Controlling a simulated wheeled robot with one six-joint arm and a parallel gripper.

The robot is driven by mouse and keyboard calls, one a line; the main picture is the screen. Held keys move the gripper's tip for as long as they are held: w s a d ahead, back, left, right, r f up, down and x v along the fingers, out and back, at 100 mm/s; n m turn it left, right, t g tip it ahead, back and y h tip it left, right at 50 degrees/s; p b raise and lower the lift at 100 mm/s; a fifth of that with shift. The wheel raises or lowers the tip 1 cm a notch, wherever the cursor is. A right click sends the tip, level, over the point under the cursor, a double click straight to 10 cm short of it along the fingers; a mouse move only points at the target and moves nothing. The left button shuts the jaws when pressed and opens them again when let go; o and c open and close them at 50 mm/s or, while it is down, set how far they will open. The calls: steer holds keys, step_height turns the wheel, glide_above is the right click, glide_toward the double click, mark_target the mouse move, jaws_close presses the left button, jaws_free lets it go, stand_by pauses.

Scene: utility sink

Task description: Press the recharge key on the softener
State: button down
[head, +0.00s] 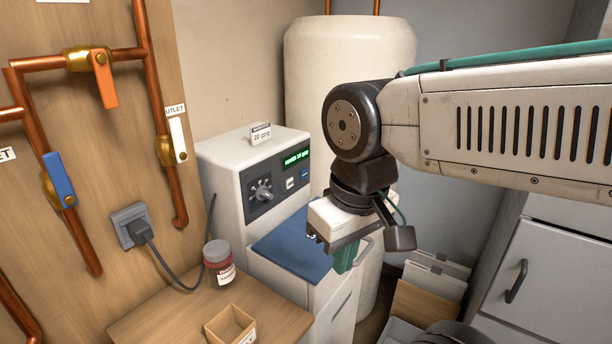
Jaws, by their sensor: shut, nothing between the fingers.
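The softener (223,180) is a white cabinet with a dark sloped control panel, left of centre. The panel has a green lit display (296,157), a round dial (262,191), a small white key (290,183) and a small blue key (305,174). The key labels are too small to read, so I cannot tell which is the recharge key. My gripper (343,262) points down, right of and in front of the panel, apart from the keys. Its fingers are shut and empty. They show in front of the cabinet's lower part and blue lid (285,243).
A plug (135,228) and cord hang left. Copper pipes (143,75) with valves line the wooden wall. A large tank (310,75) stands behind.

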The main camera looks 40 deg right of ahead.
stand_by(0.4)
steer(key=m+t+h, duration=0.6)
steer(key=m+t, duration=0.4)
steer(key=t, duration=0.4)
glide_toward(304, 174)
steer(key=s+d, duration=0.1)
steer(key=d, duration=0.2)
steer(key=shift+m+t+h, duration=0.8)
steer(key=shift+m, duration=0.1)
steer(key=d, duration=0.1)
steer(key=s+d+f, duration=0.1)
steer(key=d, duration=0.1)
steer(key=shift+s+d+f, duration=0.2)
steer(key=shift+d+f, duration=0.15)
steer(key=shift+s+d+f+m+t+h, duration=0.15)
steer(key=shift+s+d+m+t+h, duration=0.15)
steer(key=shift+s+d+t, duration=0.15)
steer(key=shift+w+a, duration=0.5)
steer(key=shift+w, duration=0.9)
steer(key=shift+w+a, duration=0.55)
steer(key=shift+w, duration=0.85)
steer(key=shift+w+a, duration=0.5)
steer(key=shift+w, duration=0.85)
